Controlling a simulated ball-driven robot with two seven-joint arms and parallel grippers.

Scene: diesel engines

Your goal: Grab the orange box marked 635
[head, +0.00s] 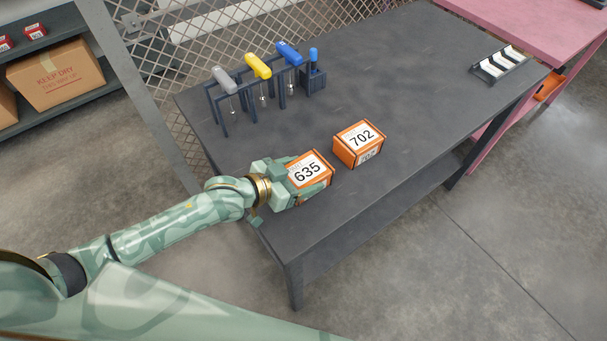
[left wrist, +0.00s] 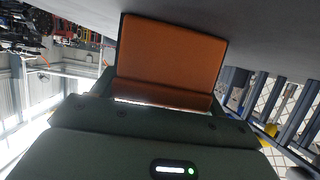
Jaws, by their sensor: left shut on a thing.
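The orange box marked 635 (head: 309,171) is at the near left edge of the dark table (head: 420,75), its white label facing up. My left gripper (head: 290,180) is shut on this box, with fingers along its sides. In the left wrist view the box's plain orange face (left wrist: 172,52) fills the space in front of the gripper (left wrist: 160,105). I cannot tell whether the box rests on the table or is slightly raised. A second orange box marked 702 (head: 359,144) sits just right of and behind it, apart from it. My right gripper is not in view.
A dark rack with grey, yellow and blue-handled tools (head: 258,67) stands at the table's back left. A small tray with white strips (head: 500,63) lies at the far right. A pink table (head: 550,30) stands beyond. The table's middle is clear.

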